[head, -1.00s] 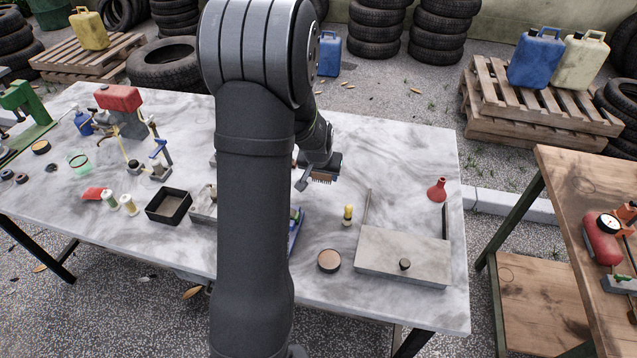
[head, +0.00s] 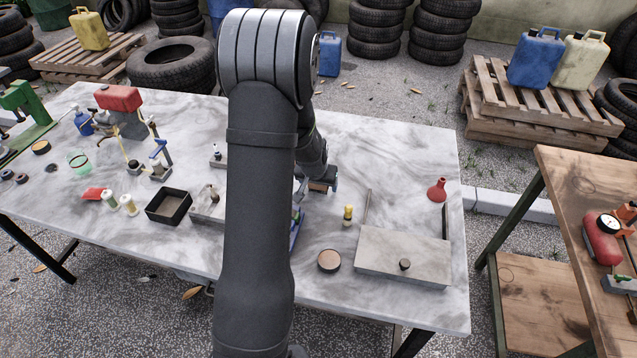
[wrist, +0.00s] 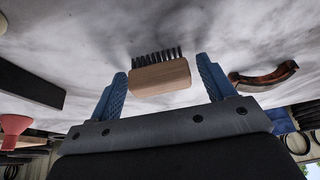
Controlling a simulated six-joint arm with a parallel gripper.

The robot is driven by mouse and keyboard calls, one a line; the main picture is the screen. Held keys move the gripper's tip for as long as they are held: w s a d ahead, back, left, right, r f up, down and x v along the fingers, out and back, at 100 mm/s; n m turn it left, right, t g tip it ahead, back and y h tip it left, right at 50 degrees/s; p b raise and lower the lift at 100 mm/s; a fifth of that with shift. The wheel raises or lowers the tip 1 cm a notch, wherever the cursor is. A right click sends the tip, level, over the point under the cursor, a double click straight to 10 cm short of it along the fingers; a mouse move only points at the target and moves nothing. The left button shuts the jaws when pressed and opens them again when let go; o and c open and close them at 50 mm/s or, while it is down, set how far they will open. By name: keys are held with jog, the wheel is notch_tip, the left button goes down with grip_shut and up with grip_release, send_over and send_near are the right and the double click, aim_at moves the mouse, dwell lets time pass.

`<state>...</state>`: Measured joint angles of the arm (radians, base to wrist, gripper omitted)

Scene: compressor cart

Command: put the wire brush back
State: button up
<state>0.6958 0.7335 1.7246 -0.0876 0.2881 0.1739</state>
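The wire brush (wrist: 160,78) has a pale wooden block and dark bristles. My gripper is open. The bristles point to the top of that view, towards the marble surface; I cannot tell whether they touch it. In the head view the brush (head: 318,187) shows as a small brown block beside a blue finger, right of my arm. Much of my gripper is hidden there by my arm.
On the marble table (head: 390,150) stand a red funnel (head: 437,190), a grey flat-lidded box (head: 402,253), a small yellow-topped item (head: 348,214) and a round tin (head: 329,260). A curved reddish-brown piece (wrist: 265,78) lies near one finger. The table's back right is clear.

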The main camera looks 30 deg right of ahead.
jog(key=shift+r, duration=0.1)
jog(key=v, duration=1.2)
dwell(0.4)
jog(key=x, duration=1.2)
jog(key=shift+r, duration=0.9)
